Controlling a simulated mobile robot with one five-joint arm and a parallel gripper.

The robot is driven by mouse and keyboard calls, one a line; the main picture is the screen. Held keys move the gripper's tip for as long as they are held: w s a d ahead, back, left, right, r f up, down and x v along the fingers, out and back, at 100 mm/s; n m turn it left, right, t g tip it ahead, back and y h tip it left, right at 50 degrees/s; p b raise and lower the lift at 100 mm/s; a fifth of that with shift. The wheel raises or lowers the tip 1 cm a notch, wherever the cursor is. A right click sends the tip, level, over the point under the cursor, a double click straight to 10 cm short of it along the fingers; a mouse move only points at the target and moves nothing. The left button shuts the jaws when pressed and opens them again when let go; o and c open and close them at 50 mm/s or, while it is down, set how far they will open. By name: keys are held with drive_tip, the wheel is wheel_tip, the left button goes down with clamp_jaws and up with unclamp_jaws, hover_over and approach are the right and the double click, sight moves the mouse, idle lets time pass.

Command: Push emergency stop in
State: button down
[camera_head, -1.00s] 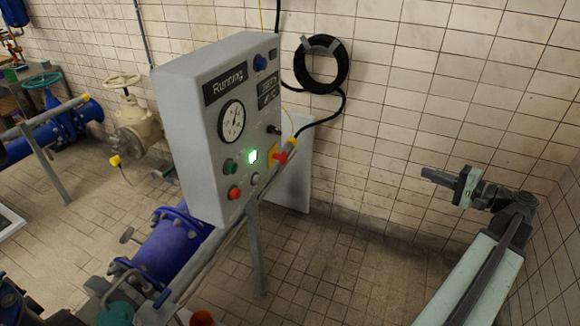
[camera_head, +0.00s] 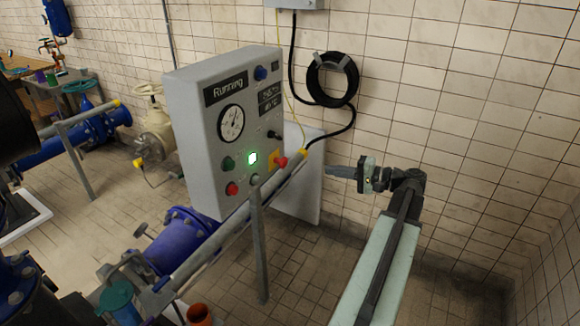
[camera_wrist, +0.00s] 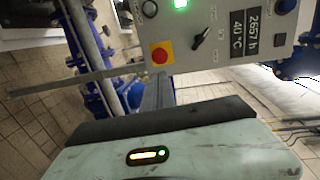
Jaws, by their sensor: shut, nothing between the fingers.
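The emergency stop (camera_head: 281,162) is a red mushroom button on a yellow plate, on the lower right of the grey control panel's front (camera_head: 243,110). In the wrist view the red button (camera_wrist: 160,56) faces the camera, above the gripper. My gripper (camera_head: 328,172) is to the right of the button in the head view, shut and empty, with its tip pointing left toward the panel. A gap shows between the tip and the button. In the wrist view my dark gripper (camera_wrist: 155,120) crosses the lower part and hides what lies behind it.
A grey pipe rail (camera_head: 225,222) runs in front of the panel's lower edge on an upright post (camera_head: 258,245). A coiled black hose (camera_head: 332,78) hangs on the tiled wall. A green button (camera_head: 228,163) and another red button (camera_head: 231,188) sit left of the stop.

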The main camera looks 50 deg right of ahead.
drive_tip(key=b, duration=0.2)
approach(286, 163)
drive_tip(key=x, duration=0.5)
drive_tip(key=shift+w+a, duration=0.1)
drive_tip(key=shift+w, duration=0.15)
drive_tip(key=shift+w+a+f, duration=0.1)
drive_tip(key=shift+w+a, duration=0.05)
drive_tip(key=shift+w, duration=0.35)
